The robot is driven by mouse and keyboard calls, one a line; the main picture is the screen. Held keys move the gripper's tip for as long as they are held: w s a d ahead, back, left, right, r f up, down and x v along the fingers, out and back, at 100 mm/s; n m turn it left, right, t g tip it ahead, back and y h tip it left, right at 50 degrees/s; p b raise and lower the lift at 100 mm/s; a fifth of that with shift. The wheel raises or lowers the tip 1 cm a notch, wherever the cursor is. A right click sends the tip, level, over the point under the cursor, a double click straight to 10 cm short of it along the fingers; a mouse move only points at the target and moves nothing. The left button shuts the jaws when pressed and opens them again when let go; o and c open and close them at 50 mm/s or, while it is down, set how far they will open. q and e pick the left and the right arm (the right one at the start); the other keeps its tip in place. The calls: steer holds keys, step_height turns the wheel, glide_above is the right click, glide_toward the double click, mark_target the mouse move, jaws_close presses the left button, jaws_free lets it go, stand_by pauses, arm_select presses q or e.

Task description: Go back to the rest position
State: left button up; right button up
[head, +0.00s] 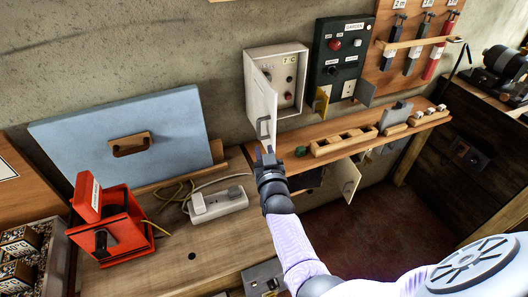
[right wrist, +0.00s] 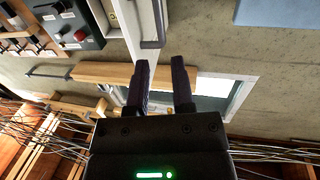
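My right gripper (head: 268,156) reaches up from the lower right in the head view. Its tips are just below the handle (head: 263,127) of the white box's open door (head: 260,98). In the right wrist view the two dark fingers (right wrist: 160,75) stand apart with nothing seen between them, and the handle (right wrist: 153,43) shows beyond the tips. I cannot tell whether the gripper touches the door. The white box (head: 289,85) on the wall shows knobs inside. My left gripper is not in view.
A wooden shelf (head: 300,140) with blocks runs below the boxes. A dark control box (head: 337,60) has small open doors. The workbench (head: 225,245) holds a red device (head: 110,230), a power strip (head: 217,204) and a leaning blue panel (head: 120,130). Floor shows at lower right.

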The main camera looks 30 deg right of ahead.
steer(key=s+a+f+n+g+y, duration=0.15)
steer(key=s+a+g, duration=0.3)
steer(key=s, duration=0.55)
steer(key=s+a+n+g+y, duration=0.3)
steer(key=s+a+g, duration=0.15)
steer(key=s, duration=0.55)
steer(key=s+a+f+n+g+y, duration=0.1)
steer(key=s+a+n+g+y, duration=0.3)
steer(key=s, duration=0.6)
step_height(320, 180, down, 27)
steer(key=s+d+m+g+h+b, duration=0.2)
steer(key=b, duration=0.5)
arm_select(q)
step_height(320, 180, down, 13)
steer(key=b, duration=0.5)
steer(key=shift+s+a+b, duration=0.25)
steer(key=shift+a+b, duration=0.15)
arm_select(e)
steer(key=s+d+f+g, duration=0.1)
steer(key=s+d+f, duration=0.1)
steer(key=s+f, duration=1.1)
step_height(320, 180, down, 2)
steer(key=shift+s+d, duration=0.15)
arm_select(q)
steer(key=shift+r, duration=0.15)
arm_select(e)
steer(key=shift+h, duration=0.25)
